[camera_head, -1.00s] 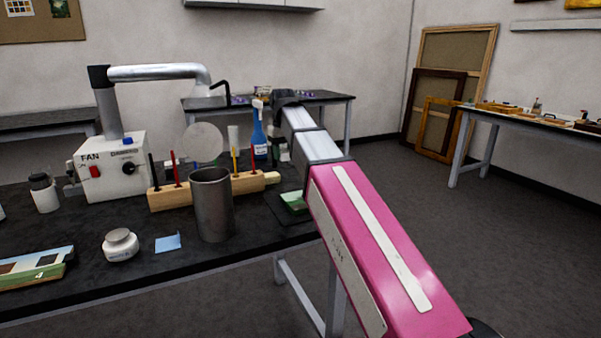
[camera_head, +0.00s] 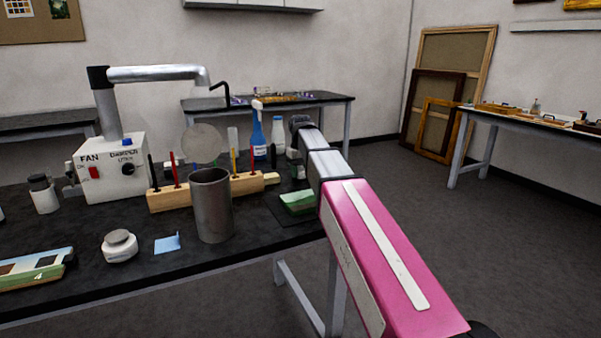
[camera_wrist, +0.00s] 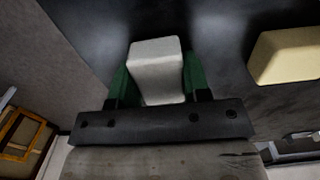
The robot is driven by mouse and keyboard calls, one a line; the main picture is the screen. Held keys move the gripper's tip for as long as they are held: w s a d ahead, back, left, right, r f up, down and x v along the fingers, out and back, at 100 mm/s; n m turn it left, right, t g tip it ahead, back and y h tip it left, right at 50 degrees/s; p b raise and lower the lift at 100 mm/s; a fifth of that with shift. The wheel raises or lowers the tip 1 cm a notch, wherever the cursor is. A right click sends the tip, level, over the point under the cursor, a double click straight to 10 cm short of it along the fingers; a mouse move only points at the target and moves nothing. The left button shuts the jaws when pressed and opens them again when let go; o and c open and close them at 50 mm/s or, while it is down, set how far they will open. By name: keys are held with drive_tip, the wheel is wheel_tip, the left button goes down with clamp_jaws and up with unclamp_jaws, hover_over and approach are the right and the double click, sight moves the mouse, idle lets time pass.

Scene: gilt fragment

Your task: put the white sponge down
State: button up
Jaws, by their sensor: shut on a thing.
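In the wrist view a white sponge (camera_wrist: 158,62) sits between the two green fingers of my gripper (camera_wrist: 157,82). The fingers are shut on its sides, and it sticks out beyond them. A dark, flat surface lies behind the sponge; I cannot tell whether the sponge touches it. In the head view my arm reaches over the right end of the black table (camera_head: 190,268). The fingers and the white sponge cannot be made out clearly there.
A green block (camera_head: 298,203) lies on the table's right part, close to my arm. Left of it stand a wooden brush holder (camera_head: 205,190), a grey metal cylinder (camera_head: 211,208) and a blue spray bottle (camera_head: 258,138). A pale yellow block (camera_wrist: 287,55) lies right of the sponge in the wrist view.

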sight(301, 169)
drive_tip(key=shift+f, duration=0.15)
drive_tip(key=o, duration=1)
drive_tip(key=shift+o, duration=0.2)
wheel_tip(301, 169, up, 12)
